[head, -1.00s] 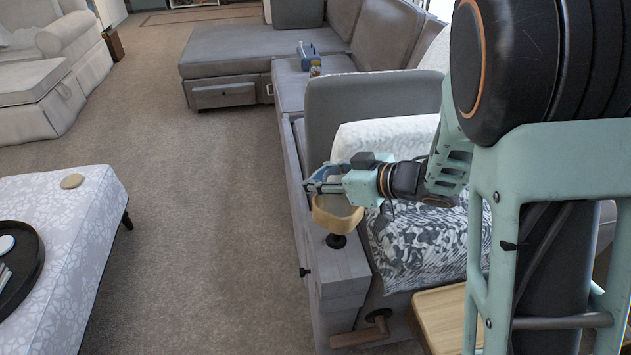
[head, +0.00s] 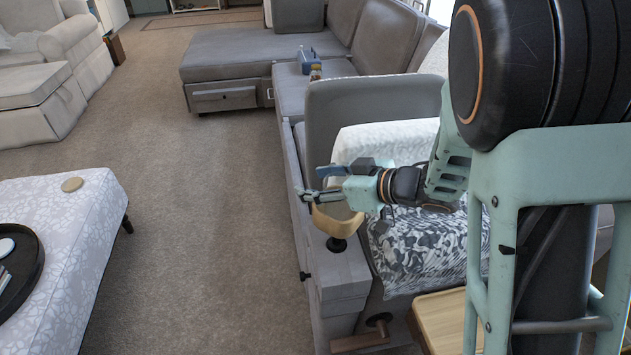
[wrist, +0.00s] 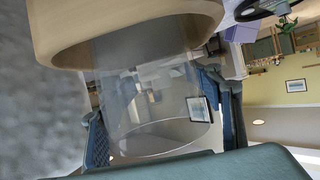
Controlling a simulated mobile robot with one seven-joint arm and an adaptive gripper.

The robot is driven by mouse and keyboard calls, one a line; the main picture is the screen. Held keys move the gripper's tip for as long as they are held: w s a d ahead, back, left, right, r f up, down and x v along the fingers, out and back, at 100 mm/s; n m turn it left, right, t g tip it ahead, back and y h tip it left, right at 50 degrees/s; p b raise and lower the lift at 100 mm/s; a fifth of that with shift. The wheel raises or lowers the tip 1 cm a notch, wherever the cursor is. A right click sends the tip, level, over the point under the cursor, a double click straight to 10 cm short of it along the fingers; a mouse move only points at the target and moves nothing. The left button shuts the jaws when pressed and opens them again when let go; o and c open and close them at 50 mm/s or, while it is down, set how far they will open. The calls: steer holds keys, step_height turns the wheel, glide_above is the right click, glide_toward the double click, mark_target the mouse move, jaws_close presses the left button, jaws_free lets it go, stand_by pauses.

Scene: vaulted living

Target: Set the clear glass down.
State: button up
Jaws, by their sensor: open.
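The clear glass (wrist: 150,100) is see-through and stands partly inside a tan wooden ring-shaped holder (wrist: 120,28), with its wall showing beyond the ring. The holder (head: 338,222) sits on a black knob on the grey sofa arm in the head view, where the glass is hard to make out. My gripper (head: 312,188) is open just above the holder. In the wrist view my gripper's (wrist: 160,125) two blue-padded fingers stand on either side of the glass. I cannot tell whether a pad still touches it.
The grey sofa arm (head: 340,280) lies under the holder, beside a patterned cushion (head: 415,245). A wooden tray (head: 440,322) is at lower right. A patterned ottoman (head: 75,230) with a dark round tray (head: 38,262) is at left; open carpet (head: 215,220) lies between.

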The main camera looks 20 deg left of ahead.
steer(key=shift+d+r, duration=0.2)
steer(key=shift+r, duration=0.1)
steer(key=p+v, duration=0.3)
steer(key=v, duration=0.8)
steer(key=shift+s+d, duration=0.2)
steer(key=shift+d, duration=0.05)
